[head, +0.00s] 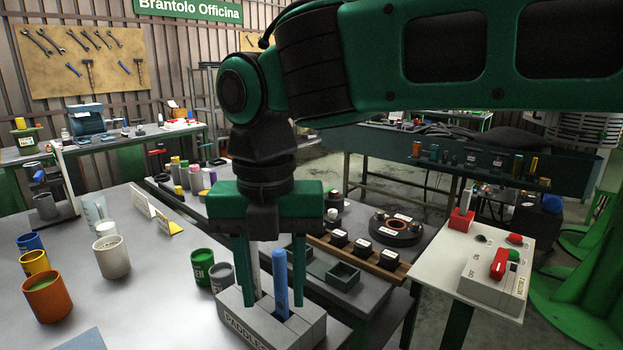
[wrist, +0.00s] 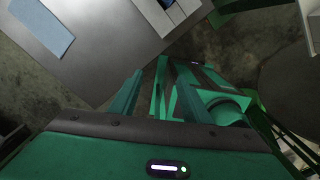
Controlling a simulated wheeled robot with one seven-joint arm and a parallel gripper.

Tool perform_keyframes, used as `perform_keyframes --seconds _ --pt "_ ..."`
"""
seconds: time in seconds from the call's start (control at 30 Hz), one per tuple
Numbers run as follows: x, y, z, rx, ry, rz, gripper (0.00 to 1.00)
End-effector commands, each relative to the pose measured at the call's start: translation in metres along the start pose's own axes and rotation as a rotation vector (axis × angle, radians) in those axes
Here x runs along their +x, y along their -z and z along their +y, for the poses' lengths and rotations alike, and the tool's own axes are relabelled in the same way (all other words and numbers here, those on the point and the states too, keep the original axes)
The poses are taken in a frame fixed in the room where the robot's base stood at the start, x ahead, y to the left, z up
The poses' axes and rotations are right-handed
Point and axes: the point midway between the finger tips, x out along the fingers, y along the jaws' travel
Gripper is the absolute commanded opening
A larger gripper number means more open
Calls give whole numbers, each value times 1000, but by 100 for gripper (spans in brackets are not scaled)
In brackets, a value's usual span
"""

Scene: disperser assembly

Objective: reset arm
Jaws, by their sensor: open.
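My gripper (head: 273,296) hangs pointing down, its two green fingers spread apart with nothing held between them. In the head view it overlaps the grey paddle block (head: 235,325), labelled "PADDLE". A blue paddle handle (head: 281,282) stands upright in the block, and a pale rod (head: 252,268) shows behind the fingers. In the wrist view my fingers (wrist: 143,92) are over the floor and the table edge, and the block (wrist: 172,18) is at the top edge, apart from them. The lower part of the blue handle is hidden in the block.
Orange (head: 48,297), yellow, blue, white and green cups stand on the grey table (head: 150,310). A dark round plate (head: 396,228) and black-capped pieces on a wooden rail lie to the right. A switch box (head: 495,280) sits on a separate stand. Open floor lies beyond.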

Motion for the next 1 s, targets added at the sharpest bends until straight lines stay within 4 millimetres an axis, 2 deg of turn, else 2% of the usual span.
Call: perform_keyframes --seconds 0.1,0.27,0.47,0.57,0.73,0.87,1.0 --pt "6 -18 -22 153 2 0 43" --pt "12 -32 -53 371 5 -5 43" --pt "21 -50 -108 724 7 -13 43" --pt "29 -57 -148 977 9 -16 43" --pt "50 -59 -238 1560 10 -22 43" --pt "67 -44 -304 2025 10 -22 43" --pt "88 -14 -365 2524 10 -19 43"
